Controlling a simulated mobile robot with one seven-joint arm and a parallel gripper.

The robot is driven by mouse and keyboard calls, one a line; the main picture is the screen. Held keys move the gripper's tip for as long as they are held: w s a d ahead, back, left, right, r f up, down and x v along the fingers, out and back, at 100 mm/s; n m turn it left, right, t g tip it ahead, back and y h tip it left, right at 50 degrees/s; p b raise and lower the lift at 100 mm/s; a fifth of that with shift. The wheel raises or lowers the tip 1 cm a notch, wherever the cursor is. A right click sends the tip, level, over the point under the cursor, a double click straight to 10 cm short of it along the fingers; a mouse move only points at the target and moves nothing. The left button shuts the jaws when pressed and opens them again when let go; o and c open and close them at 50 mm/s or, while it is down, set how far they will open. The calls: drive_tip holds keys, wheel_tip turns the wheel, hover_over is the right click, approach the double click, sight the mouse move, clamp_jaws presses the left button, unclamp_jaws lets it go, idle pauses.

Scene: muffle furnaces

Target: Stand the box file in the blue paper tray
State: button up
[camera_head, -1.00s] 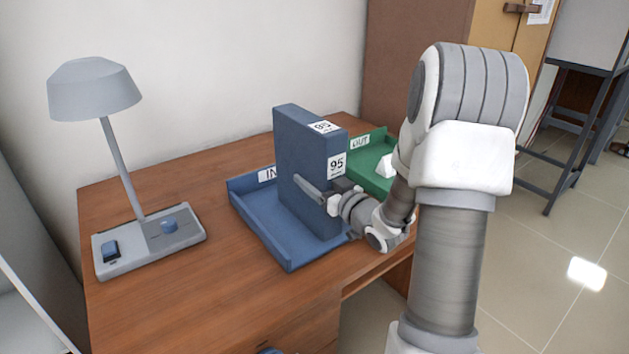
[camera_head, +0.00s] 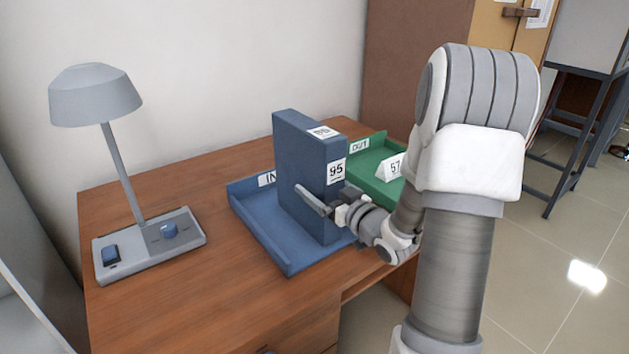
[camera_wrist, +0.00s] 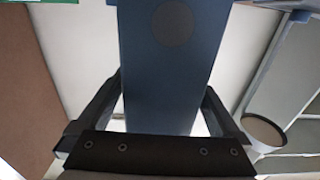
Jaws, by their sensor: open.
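The blue box file (camera_head: 305,175), with white "95" labels, stands upright in the blue paper tray (camera_head: 262,225) marked "IN". My gripper (camera_head: 325,203) is open at the file's near, labelled edge, with one finger along its left face; the other finger is mostly hidden behind the file. In the wrist view, the file (camera_wrist: 170,70) lies between my two spread fingers (camera_wrist: 160,105), with light gaps beside it near the palm. The file's bottom edge is partly hidden by my gripper.
A green tray (camera_head: 372,185) marked "OUT", with a white "57" card (camera_head: 391,167), stands right behind the file. A grey desk lamp (camera_head: 150,243) stands at the left of the wooden desk (camera_head: 200,310). The desk front is clear.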

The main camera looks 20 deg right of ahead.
drive_tip(key=s, duration=0.3)
drive_tip(key=s+d, duration=0.1)
drive_tip(key=s, duration=0.5)
drive_tip(key=shift+s+d+p, duration=0.25)
drive_tip(key=shift+d+p, duration=0.15)
